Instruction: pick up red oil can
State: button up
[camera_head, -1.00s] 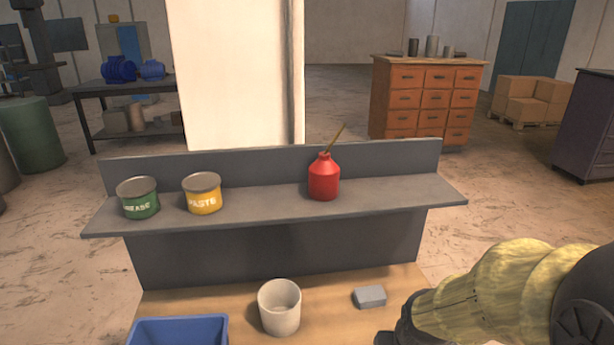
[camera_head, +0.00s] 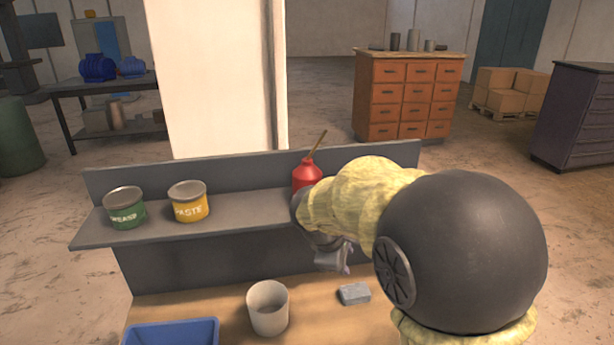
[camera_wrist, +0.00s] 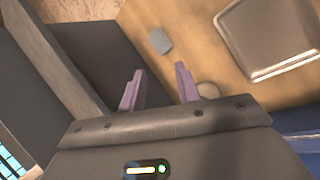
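The red oil can (camera_head: 306,173) with its thin brass spout stands on the grey shelf (camera_head: 240,207). Its lower part is hidden behind my arm in the head view. My gripper (camera_head: 345,268) is in front of the shelf, below and to the right of the can, apart from it. In the wrist view my gripper (camera_wrist: 160,88) has its two purple fingers spread apart with nothing between them. The oil can does not show clearly in the wrist view.
A green grease tin (camera_head: 125,208) and a yellow paste tin (camera_head: 189,202) stand left on the shelf. Below, the wooden bench (camera_head: 215,300) bears a pale cup (camera_head: 268,308), a grey block (camera_head: 355,293) and a blue bin (camera_head: 172,332). The block also shows in the wrist view (camera_wrist: 160,41).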

jog(key=w+a+r+n+t+h+p, duration=0.1)
jog(key=w+a+r+n+t, duration=0.1)
jog(key=w+a+r+n, duration=0.3)
jog(key=w+a+r+n+t+h+p, duration=0.15)
jog(key=a+r, duration=0.25)
jog(key=r, duration=0.4)
jog(key=n+t+h, duration=0.2)
jog(key=n+t, duration=0.1)
send_near(313, 151)
jog(key=v, duration=0.5)
jog(key=shift+s, duration=0.15)
jog(key=shift+f, duration=0.1)
jog(key=p+x, duration=0.4)
jog(key=x, duration=0.8)
jog(key=shift+w, duration=0.2)
jog(key=shift+a+t, duration=0.1)
jog(key=shift+t, duration=0.15)
